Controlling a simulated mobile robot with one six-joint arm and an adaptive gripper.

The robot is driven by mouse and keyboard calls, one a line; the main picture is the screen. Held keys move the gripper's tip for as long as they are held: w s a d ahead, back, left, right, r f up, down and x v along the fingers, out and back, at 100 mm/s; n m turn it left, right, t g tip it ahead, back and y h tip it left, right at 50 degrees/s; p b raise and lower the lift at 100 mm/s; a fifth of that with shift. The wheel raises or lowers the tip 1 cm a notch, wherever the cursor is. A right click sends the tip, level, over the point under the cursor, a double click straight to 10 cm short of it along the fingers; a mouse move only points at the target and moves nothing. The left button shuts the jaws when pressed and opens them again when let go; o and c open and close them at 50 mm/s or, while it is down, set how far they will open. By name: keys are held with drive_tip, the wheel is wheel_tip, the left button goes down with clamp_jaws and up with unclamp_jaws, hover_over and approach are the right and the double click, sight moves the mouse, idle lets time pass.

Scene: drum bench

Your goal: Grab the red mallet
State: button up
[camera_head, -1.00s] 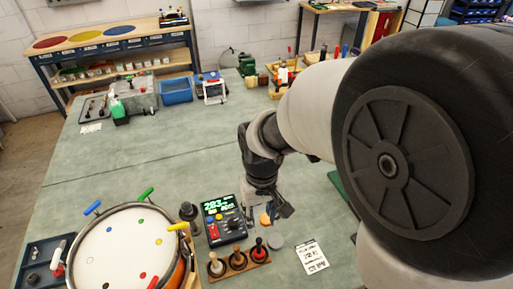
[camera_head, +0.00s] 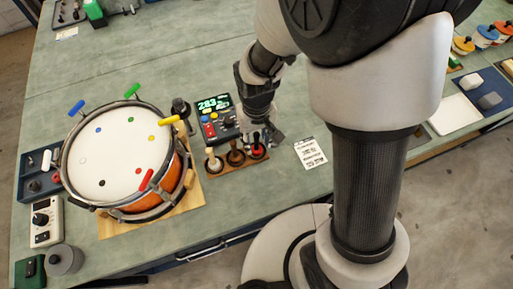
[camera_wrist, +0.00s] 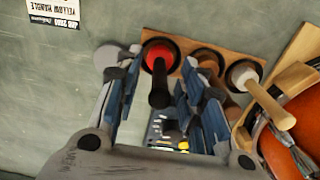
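The red mallet (camera_head: 257,152) stands at the right end of a small wooden rack, partly hidden by my gripper (camera_head: 262,135). In the wrist view the red mallet (camera_wrist: 158,52) shows a red head in a dark round holder and a black handle pointing up toward the camera. My gripper (camera_wrist: 158,88) is open above it. The handle appears between the two spread fingers, with a gap on each side. I cannot tell how far down the fingers reach.
A brown mallet (camera_head: 235,157) and a white mallet (camera_head: 213,163) share the rack (camera_head: 240,165). A control box (camera_head: 218,120) with a green display stands behind, and a drum (camera_head: 115,155) to the left. A printed card (camera_head: 310,153) lies right of the rack on clear bench.

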wheel_tip(320, 180, down, 2)
drive_tip(key=shift+r, duration=0.1)
drive_tip(key=shift+c, duration=0.5)
clamp_jaws()
